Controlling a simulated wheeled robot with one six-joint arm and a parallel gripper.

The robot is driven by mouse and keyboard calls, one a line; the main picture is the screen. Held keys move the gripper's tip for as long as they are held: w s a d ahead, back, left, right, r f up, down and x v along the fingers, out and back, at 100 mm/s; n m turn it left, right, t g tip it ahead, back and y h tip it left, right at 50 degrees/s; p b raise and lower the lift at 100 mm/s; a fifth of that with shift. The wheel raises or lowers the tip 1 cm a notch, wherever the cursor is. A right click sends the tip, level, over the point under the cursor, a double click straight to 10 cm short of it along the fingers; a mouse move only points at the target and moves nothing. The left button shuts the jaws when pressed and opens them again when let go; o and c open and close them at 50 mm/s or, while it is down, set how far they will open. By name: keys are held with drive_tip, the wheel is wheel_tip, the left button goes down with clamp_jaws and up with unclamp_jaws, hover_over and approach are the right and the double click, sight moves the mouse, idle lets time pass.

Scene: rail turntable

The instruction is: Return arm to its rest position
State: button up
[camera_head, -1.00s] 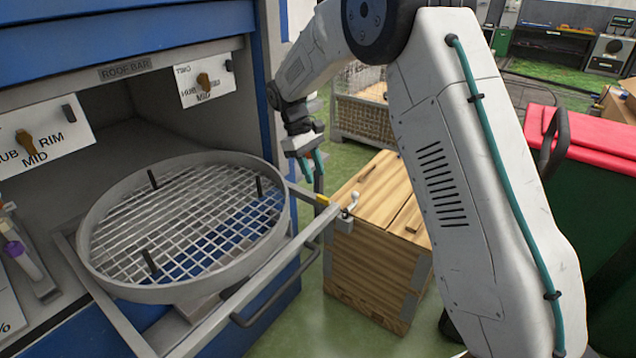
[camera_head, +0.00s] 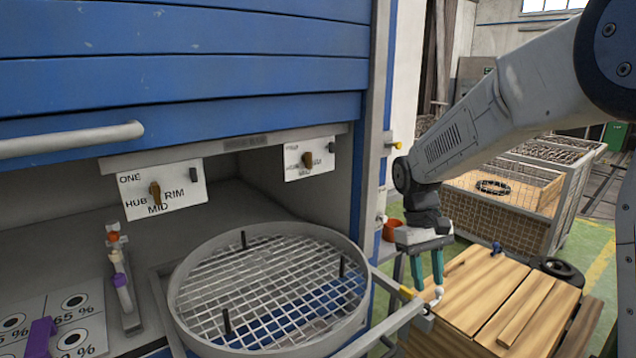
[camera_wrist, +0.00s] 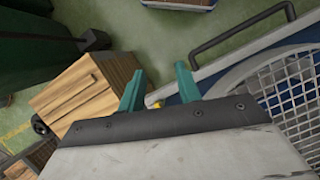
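My gripper (camera_head: 428,276) hangs pointing down at the right of the round mesh turntable (camera_head: 190,318), near the outer corner of its rail frame. Its two teal fingers are apart in the wrist view (camera_wrist: 160,88), with nothing held between them. My arm reaches in from the upper right in the head view. The turntable has a grey rim, a wire grid and several black pegs, and carries no part. It sits on the rails (camera_head: 385,325), drawn out of the blue cabinet.
A wooden crate (camera_head: 470,305) stands below and right of my gripper. A wire-mesh bin (camera_head: 520,225) is behind it. The blue cabinet door (camera_head: 230,70) has a handle bar at left. Labelled dial plates (camera_head: 178,190) hang under it. Green floor (camera_head: 590,240) shows at right.

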drive_tip(key=s+d+r+m+t, duration=0.1)
drive_tip(key=s+r, duration=0.2)
drive_tip(key=s, duration=0.6)
drive_tip(key=s+d+r+m+t+y, duration=0.1)
drive_tip(key=s+r+t, duration=0.1)
drive_tip(key=s, duration=0.7)
drive_tip(key=s+d+r+m+t, duration=0.1)
drive_tip(key=s+r, duration=0.3)
drive_tip(key=s, duration=0.5)
drive_tip(key=shift+d+m+t+y, duration=0.3)
drive_tip(key=shift+t, duration=0.3)
